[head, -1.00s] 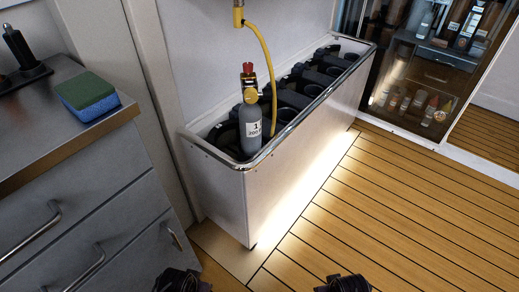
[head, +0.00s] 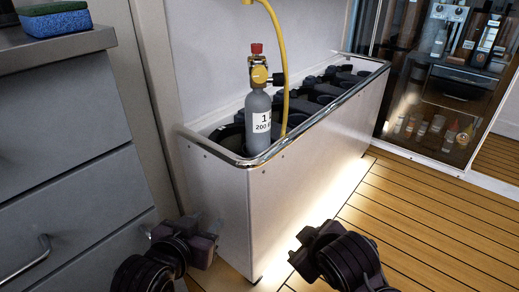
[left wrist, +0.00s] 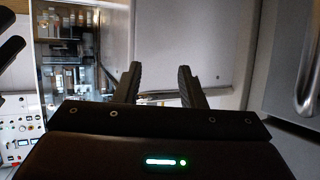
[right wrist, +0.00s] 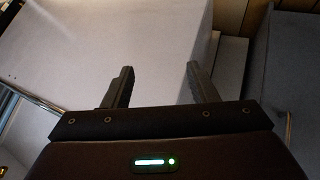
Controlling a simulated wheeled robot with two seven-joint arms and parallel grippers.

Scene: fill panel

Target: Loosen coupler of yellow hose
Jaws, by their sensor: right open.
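The bottle stands upright with a white label, a yellow round fitting (head: 259,75), a black side part and a red top. I cannot tell which fitting is the hose's coupler. My left gripper (head: 214,238) is low in front of the bin, well below the bottle; its fingers are apart and empty in the left wrist view (left wrist: 160,70). My right gripper (head: 293,250) is low at the bin's front right, open and empty.
The white bin (head: 300,155) has a metal rim rail and holds several black items. A grey drawer cabinet (head: 70,170) with a blue-green sponge (head: 55,20) on top stands at left. A glass-fronted cabinet (head: 440,90) is at back right. Wooden floor (head: 420,220) is clear.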

